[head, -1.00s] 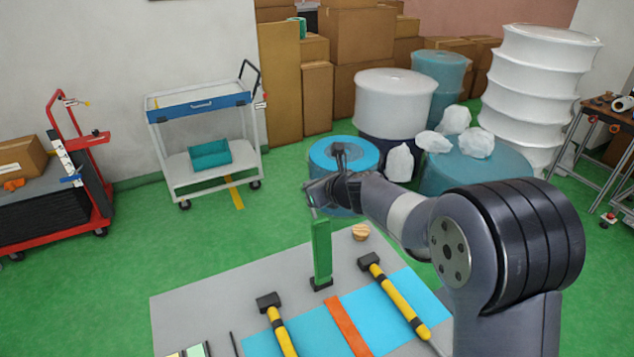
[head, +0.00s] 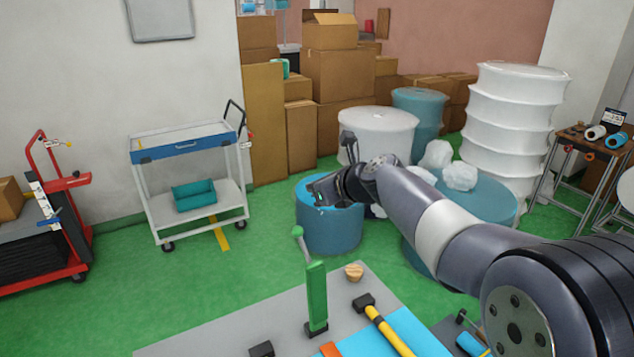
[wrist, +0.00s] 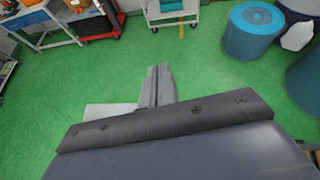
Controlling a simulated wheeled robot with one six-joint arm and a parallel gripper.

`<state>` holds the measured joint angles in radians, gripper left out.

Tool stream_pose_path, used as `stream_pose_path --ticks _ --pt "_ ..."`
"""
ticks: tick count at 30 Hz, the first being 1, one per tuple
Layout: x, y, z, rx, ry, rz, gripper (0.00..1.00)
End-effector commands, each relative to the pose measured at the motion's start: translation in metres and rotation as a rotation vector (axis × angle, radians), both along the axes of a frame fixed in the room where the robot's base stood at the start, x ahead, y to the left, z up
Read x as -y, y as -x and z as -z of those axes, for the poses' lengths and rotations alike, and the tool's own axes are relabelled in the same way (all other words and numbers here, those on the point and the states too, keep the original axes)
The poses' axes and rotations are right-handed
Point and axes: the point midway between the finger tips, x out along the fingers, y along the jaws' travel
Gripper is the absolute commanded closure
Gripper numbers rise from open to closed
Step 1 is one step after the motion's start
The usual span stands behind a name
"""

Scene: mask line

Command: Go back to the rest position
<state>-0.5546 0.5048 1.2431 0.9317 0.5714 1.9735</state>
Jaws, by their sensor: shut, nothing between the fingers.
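My gripper (head: 314,189) is shut and empty. In the head view it is at the end of my outstretched arm, pointing left, in front of the blue drum (head: 331,232) in the picture. In the wrist view my gripper (wrist: 160,72) shows its fingers together above the green floor, with nothing between them. The grey work table (head: 225,333) is below and nearer the camera in the head view. A green upright tool (head: 316,295) stands on it, clear of my gripper.
The table holds a hammer with a yellow handle (head: 388,331), a blue mat (head: 424,340) and a small wooden piece (head: 354,272). A white cart (head: 201,214) stands behind left, a red trolley (head: 62,200) further left. Open green floor (head: 150,290) lies between.

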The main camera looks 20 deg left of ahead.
Motion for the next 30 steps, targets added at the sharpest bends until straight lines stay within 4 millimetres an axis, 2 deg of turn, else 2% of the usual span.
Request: stream_pose_path --ticks 5,20,25,30 --pt "0.0 -0.001 -0.01 0.0 0.0 0.001 1.0" --pt "0.0 -0.001 -0.009 -0.001 0.0 0.001 1.0" --pt "0.0 0.001 0.003 -0.004 0.001 -0.002 1.0" --pt "-0.001 0.005 0.029 -0.005 0.001 0.0 1.0"
